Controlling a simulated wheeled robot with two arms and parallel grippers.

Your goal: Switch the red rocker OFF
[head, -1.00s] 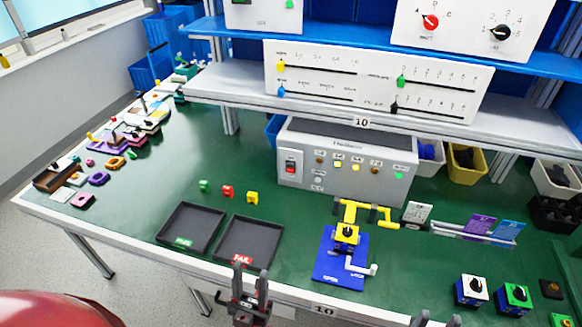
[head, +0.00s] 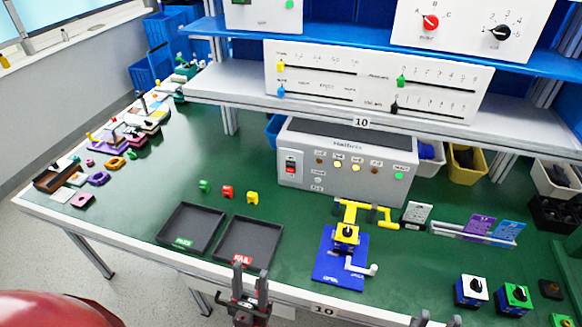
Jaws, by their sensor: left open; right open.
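The red rocker (head: 291,167) is a small red switch in a dark and white frame at the left end of the front face of a grey box (head: 345,182). Which way it is pressed is too small to tell. My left gripper (head: 250,275) is open and empty at the table's front edge, below the FAIL tray and well apart from the rocker. My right gripper (head: 436,320) shows only its fingertips at the bottom edge. It is open and far from the rocker.
Two black trays (head: 211,208) and small coloured blocks (head: 228,192) lie left of the box. A blue and yellow fixture (head: 338,271) stands in front of it. A shelf with a slider panel (head: 375,80) overhangs behind.

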